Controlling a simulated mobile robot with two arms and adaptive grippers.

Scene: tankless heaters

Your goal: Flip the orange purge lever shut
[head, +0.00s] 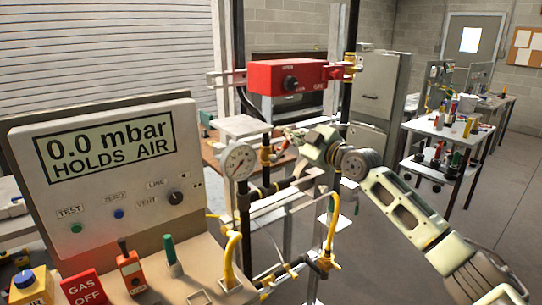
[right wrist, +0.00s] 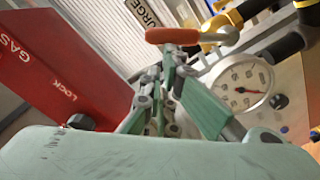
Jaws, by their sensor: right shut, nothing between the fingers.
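The orange purge lever (right wrist: 172,36) lies crosswise at the top of the right wrist view, with its metal end to the right. It shows small in the head view (head: 283,149), partly hidden behind my gripper. My right gripper (right wrist: 168,62) is shut and empty, its fingertips just below the lever in that view. I cannot tell whether they touch it. In the head view my right gripper (head: 290,134) reaches in from the right, close to the pipework. A PURGE label (right wrist: 148,12) is behind the lever. My left gripper is not in view.
A red gas box (head: 290,78) hangs above my right gripper and fills the left of the wrist view. A round gauge (head: 239,161) and yellow-banded pipes are close by. The display panel (head: 110,140) reads 0.0 mbar, HOLDS AIR. Floor at right is open.

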